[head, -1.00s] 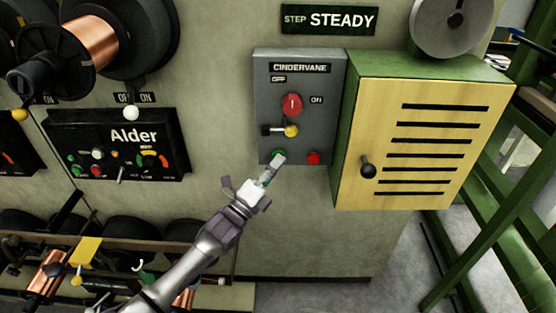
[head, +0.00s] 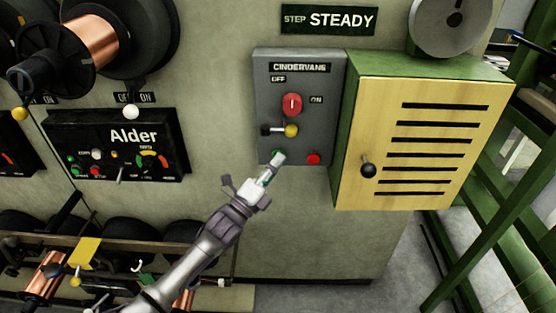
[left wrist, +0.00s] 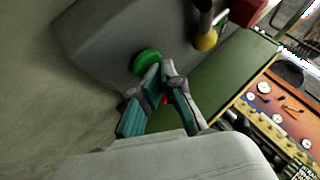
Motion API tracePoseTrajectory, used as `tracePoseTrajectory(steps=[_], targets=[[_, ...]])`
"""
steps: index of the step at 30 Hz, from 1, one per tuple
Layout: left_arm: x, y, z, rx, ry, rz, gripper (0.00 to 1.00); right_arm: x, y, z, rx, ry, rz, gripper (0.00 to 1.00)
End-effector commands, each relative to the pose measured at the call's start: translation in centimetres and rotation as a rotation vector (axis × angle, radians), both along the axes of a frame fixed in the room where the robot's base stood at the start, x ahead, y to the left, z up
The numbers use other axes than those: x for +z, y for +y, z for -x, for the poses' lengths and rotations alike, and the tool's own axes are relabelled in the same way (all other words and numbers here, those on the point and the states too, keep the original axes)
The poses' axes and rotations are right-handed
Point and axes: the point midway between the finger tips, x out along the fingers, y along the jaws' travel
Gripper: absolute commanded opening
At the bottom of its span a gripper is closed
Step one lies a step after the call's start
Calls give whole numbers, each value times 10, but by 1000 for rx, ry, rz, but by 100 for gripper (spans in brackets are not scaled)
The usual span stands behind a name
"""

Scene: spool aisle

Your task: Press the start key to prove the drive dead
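The grey Cindervane box (head: 265,98) is on the pale machine wall. It carries a red knob (head: 291,104) and a lever with a yellow ball (head: 291,131), which points right. Low on the box are a green key (head: 276,154) and a red key (head: 313,158). My left gripper (head: 281,159) is shut and empty, its tips at the green key and partly covering it. In the left wrist view the tips lie at the lower right edge of the green key (left wrist: 146,62); I cannot tell whether they touch it. My right gripper is not in view.
A green cabinet with a yellow slatted door (head: 425,140) juts out just right of the box. The black Alder panel (head: 115,146) is to the left. A copper spool (head: 88,45) sticks out at upper left. Bare wall lies below the box.

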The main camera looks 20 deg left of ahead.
Motion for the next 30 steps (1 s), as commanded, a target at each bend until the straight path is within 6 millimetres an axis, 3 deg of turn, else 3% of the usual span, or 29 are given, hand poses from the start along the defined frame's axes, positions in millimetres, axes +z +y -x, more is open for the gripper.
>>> tracePoseTrajectory(steps=[8,24,30], targets=[[5,5,0,11,-2,3,0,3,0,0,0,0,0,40],[2,-12,52,5,0,2,0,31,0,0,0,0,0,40],[2,-14,57,5,-3,1,0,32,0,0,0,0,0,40]])
